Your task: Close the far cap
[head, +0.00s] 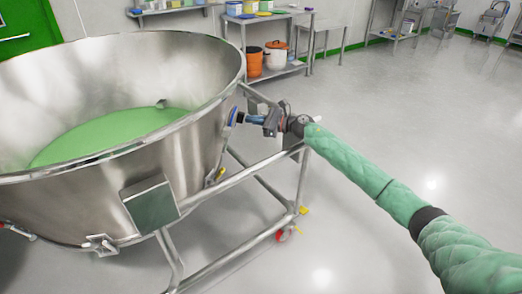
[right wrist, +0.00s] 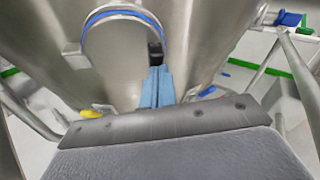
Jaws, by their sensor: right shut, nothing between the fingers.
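The far cap (right wrist: 122,55) is a round metal disc with a blue ring around its edge, on the outer side of a large steel bowl (head: 185,150). In the head view its blue edge (head: 233,116) shows at the bowl's right side. My right gripper (head: 243,118) is shut and empty, its tips close beside the cap. In the right wrist view the blue fingers (right wrist: 157,87) stand together just to the right of the disc's lower part. I cannot tell whether they touch it. A dark gap shows behind the fingertips. My left gripper is out of view.
The bowl holds green powder (head: 105,135) and sits in a wheeled tube frame (head: 245,180). A square metal box (head: 151,205) and a clamp (head: 102,244) are on its near side. A shelf rack (head: 275,72) with buckets stands behind. The floor to the right is clear.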

